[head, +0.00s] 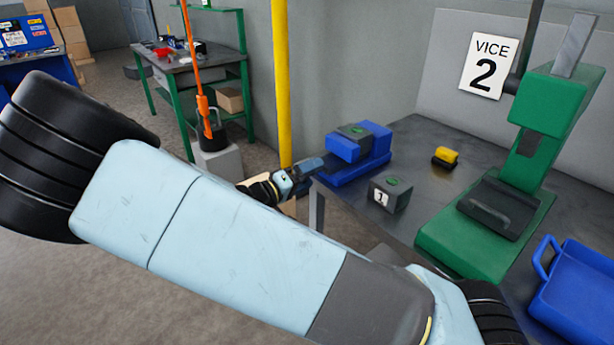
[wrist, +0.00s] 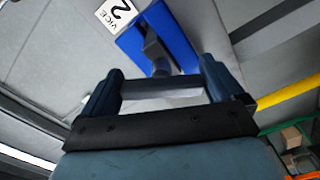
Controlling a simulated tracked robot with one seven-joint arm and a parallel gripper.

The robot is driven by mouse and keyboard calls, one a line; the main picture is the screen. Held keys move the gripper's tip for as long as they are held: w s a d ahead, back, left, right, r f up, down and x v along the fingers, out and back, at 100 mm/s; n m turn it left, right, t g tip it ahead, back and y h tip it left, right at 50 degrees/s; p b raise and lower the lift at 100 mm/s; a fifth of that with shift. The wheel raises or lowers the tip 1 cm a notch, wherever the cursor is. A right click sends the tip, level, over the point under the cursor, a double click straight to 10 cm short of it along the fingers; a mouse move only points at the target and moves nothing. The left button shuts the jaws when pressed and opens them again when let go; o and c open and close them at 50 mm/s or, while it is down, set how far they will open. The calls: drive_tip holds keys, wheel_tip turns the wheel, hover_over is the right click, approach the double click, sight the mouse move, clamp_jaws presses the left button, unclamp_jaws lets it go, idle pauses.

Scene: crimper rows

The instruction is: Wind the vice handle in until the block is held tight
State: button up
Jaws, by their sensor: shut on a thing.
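The blue vice (head: 345,172) stands at the left edge of the grey bench, its screw end pointing left toward my gripper. A dark block with a green disc on top (head: 354,131) sits between its jaws; I cannot tell whether there is a gap. My gripper (head: 299,177) is at the vice's outer end, just off the bench edge. In the wrist view, the vice (wrist: 178,40) and its dark screw show beyond my gripper (wrist: 162,72). The fingers are shut on the grey handle bar (wrist: 160,89), which spans between them. The handle is mostly hidden in the head view.
A second dark block marked 1 (head: 390,194) and a yellow item (head: 445,157) lie on the bench (head: 410,150). A green press (head: 520,180) and a blue tray (head: 575,295) stand to the right. A yellow post (head: 282,80) rises close behind my gripper. A VICE 2 sign (head: 486,66) hangs behind.

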drive_tip(key=shift+f+m, duration=0.15)
drive_tip(key=shift+m, duration=1.05)
drive_tip(key=o, duration=0.7)
drive_tip(key=shift+w, duration=0.1)
drive_tip(key=shift+a, duration=0.1)
drive_tip(key=v, duration=1.3)
drive_tip(key=shift+s+a, duration=0.25)
drive_tip(key=shift+a, duration=0.05)
drive_tip(key=shift+d, duration=0.1)
